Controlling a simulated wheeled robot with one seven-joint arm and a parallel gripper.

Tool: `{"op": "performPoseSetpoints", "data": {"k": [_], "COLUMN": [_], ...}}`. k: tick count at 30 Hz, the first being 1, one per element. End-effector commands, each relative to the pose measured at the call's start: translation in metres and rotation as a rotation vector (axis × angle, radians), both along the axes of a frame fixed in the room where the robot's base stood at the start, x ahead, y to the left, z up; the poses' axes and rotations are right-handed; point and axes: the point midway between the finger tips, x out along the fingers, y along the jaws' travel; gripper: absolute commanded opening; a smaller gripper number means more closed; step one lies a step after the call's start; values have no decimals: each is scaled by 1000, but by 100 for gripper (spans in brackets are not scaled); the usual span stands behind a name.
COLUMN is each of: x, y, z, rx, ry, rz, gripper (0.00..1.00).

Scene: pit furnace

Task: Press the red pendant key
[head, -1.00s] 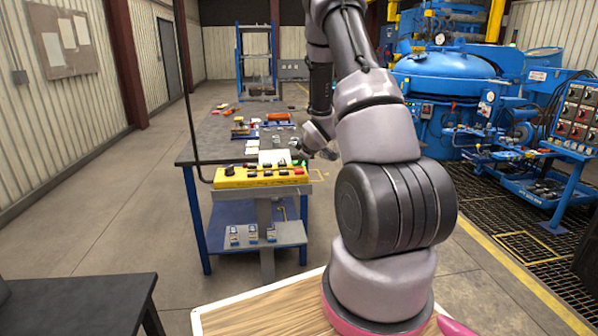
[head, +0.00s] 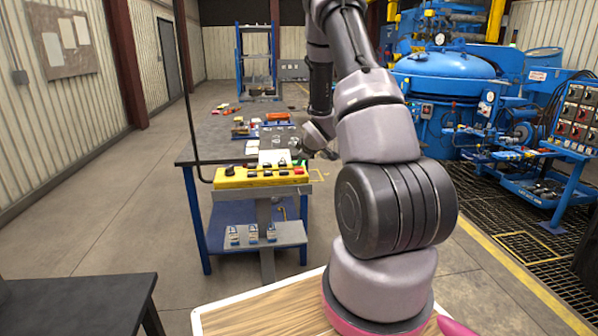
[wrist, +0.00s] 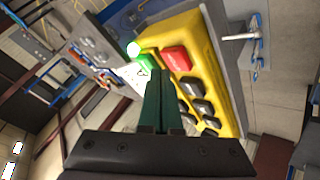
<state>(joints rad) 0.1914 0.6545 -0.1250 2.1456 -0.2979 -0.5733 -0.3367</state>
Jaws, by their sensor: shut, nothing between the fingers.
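In the head view my arm mostly hides the gripper.
The workbench (head: 200,150) carries papers, small parts and an orange item. A shelf with several small blue-and-white items (head: 253,234) is below the pendant. A blue furnace (head: 450,75) and a control panel (head: 578,120) stand to the right.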

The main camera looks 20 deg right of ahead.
Motion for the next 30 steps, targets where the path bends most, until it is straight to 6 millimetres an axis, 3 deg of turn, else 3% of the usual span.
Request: {"op": "performPoseSetpoints", "data": {"k": [30], "x": [0], "y": [0], "z": [-8], "rx": [0], "ry": [0], "rz": [0], "gripper": [0]}}
